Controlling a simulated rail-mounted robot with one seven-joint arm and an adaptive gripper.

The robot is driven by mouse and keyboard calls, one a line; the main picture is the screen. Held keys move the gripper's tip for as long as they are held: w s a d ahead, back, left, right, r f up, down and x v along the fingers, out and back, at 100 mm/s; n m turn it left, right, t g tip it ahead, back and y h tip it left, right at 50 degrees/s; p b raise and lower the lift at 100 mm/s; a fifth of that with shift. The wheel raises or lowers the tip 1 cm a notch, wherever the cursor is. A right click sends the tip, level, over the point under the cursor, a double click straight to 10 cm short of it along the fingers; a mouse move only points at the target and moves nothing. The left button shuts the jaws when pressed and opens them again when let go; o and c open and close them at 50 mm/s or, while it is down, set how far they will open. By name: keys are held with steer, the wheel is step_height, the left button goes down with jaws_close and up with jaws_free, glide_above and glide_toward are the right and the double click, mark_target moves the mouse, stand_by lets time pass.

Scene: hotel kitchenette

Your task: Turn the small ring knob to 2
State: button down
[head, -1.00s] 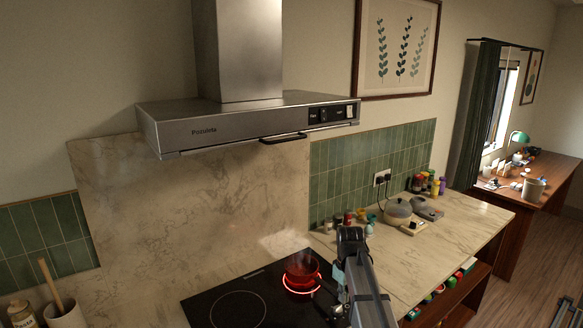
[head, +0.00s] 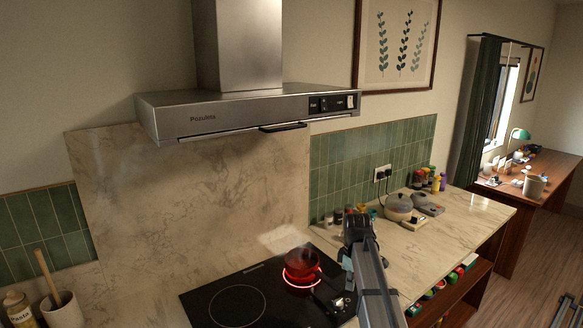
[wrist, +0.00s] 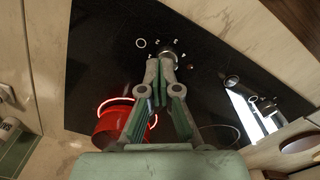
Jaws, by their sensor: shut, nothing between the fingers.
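The black hob (head: 212,312) has its knobs at the front right. In the wrist view a metallic knob (wrist: 170,52) stands just beyond my fingertips, with a white printed ring and small marks around it. My gripper (wrist: 159,66) is shut and empty, its green fingers close together. The fingertips overlap the knob's near edge in the picture; I cannot tell whether they touch it. A second knob (wrist: 232,82) sits to the right, apart from my fingers. In the head view a knob (head: 342,302) shows beside my arm. The knob settings are not readable.
A red pot (head: 301,265) stands on a glowing red ring of the hob; it is left of my fingers in the wrist view (wrist: 110,122). The range hood (head: 240,115) hangs above.

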steer(key=shift+f+b, duration=1.25)
steer(key=shift+f, duration=1.8)
steer(key=shift+w+a, duration=0.1)
steer(key=shift+a, duration=0.5)
steer(key=shift+s+a+r+p, duration=0.1)
steer(key=shift+s+p, duration=0.3)
steer(key=shift+p, duration=0.45)
steer(key=shift+s+a+p, duration=0.15)
steer(key=shift+p, duration=0.15)
steer(key=shift+s, duration=0.1)
steer(key=shift+s+d, duration=0.2)
steer(key=shift+d, duration=0.1)
step_height(320, 180, up, 6)
steer(key=p, duration=0.3)
steer(key=shift+p, duration=0.35)
